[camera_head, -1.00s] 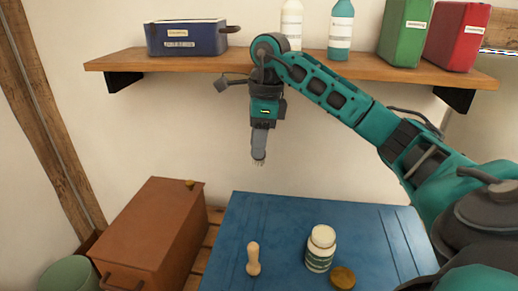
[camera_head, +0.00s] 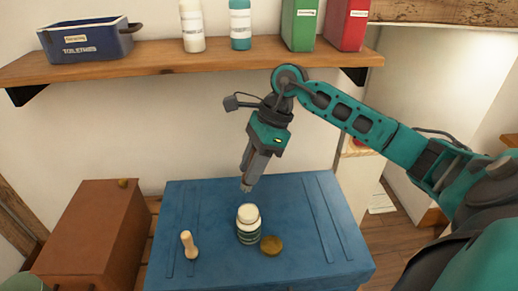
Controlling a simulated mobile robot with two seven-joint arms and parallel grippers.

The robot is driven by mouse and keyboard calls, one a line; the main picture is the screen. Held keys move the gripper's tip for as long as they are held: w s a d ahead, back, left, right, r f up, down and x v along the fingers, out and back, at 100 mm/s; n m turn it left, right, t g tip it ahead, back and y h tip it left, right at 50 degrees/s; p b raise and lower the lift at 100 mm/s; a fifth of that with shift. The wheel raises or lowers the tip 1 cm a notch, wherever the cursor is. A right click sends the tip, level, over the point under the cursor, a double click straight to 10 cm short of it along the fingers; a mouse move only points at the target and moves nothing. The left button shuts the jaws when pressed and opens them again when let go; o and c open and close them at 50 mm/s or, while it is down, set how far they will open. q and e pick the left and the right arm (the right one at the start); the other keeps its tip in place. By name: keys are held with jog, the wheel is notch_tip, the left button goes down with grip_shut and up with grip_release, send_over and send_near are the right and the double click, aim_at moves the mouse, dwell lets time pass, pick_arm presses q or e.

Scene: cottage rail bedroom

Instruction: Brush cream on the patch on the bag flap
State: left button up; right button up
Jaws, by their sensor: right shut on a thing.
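My right gripper (camera_head: 249,180) points down at a slant, just above and behind the jar. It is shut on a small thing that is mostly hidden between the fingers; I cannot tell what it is. A white jar with a dark green label (camera_head: 248,225) stands upright on the blue surface (camera_head: 310,265). Its top looks cream-white. A round tan lid (camera_head: 271,245) lies to its right. A pale wooden peg-like piece (camera_head: 189,246) is to its left. I cannot make out a bag flap or patch for certain. My left gripper is not in view.
A brown box with a small knob (camera_head: 100,235) stands at the left. A wooden shelf (camera_head: 150,66) above holds a blue bin (camera_head: 88,42), two bottles, and green and red boxes (camera_head: 348,25). The right part of the blue surface is clear.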

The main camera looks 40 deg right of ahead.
jog(key=shift+s+f, duration=0.15)
jog(key=shift+s, duration=0.1)
notch_tip(320, 180, down, 2)
jog(key=shift+b, duration=0.7)
notch_tip(320, 180, down, 3)
jog(key=shift+r+b, duration=0.2)
jog(key=shift+b, duration=0.55)
jog(key=shift+f+b, duration=0.3)
jog(key=shift+f, duration=0.25)
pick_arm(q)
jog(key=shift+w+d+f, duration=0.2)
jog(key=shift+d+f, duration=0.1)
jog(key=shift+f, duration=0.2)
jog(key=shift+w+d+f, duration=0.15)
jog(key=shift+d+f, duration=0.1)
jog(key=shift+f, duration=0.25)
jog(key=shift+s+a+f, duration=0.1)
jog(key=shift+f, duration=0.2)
pick_arm(e)
jog(key=shift+f, duration=0.2)
pick_arm(q)
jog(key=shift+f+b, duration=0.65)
jog(key=shift+b, duration=0.15)
pick_arm(e)
jog(key=shift+f, duration=0.6)
jog(key=shift+r, duration=0.1)
